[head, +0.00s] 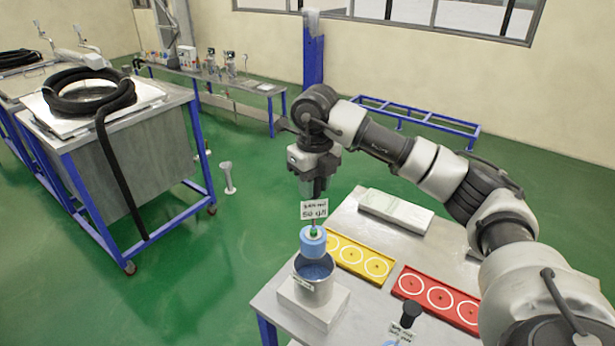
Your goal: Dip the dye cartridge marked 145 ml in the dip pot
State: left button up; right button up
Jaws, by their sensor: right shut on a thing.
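My right gripper (314,188) is shut on a dye cartridge (313,242) with a blue body and a white tag. The tag's upper line is too small to read surely; the lower line looks like 50 g/l. The cartridge hangs upright at the mouth of the dip pot (302,285), a grey metal pot with blue contents and a small label. I cannot tell whether the cartridge touches the contents. The pot stands on a pale block (322,318) on the table. My left gripper is not in view.
On the table (362,305) lie a yellow tray (352,243) and a red tray (410,280), both with empty white circles. A second tagged item with a black top (411,312) is cut off at the bottom edge. A pale slab (396,210) lies at the back.

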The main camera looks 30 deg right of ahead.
jog(key=b, duration=0.3)
send_near(315, 235)
jog(key=shift+s+f, duration=0.1)
jog(key=shift+s, duration=0.05)
jog(key=f+b, duration=0.6)
jog(key=f, duration=0.3)
jog(key=shift+w+f, duration=0.2)
jog(key=shift+f+b, duration=0.45)
jog(key=shift+f, duration=0.05)
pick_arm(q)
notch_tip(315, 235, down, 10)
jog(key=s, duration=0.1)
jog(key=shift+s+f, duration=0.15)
pick_arm(e)
jog(key=shift+f, duration=0.1)
pick_arm(q)
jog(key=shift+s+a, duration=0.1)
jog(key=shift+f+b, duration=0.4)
jog(key=shift+b, duration=0.05)
pick_arm(e)
jog(key=shift+f, duration=0.5)
